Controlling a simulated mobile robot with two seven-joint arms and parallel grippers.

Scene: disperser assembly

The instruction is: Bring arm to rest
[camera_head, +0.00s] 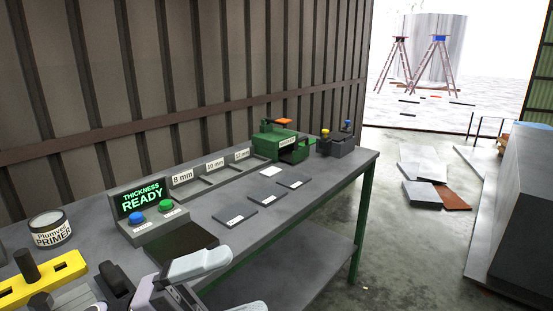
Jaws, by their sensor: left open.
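My left gripper (240,282) is low in the head view, in front of the near edge of the grey workbench (318,183). Its two pale fingers are spread apart, and no thing shows between them. The lower finger is cut by the bottom edge of the picture. Part of my left arm shows at the bottom. My right gripper is not in view.
The bench carries a yellow fixture (40,284), a Plumvex primer can (50,229), a "THICKNESS READY" box (146,208), labelled trays (200,180), several plates (265,197) and a green device (284,141). Floor right of the bench is partly clear.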

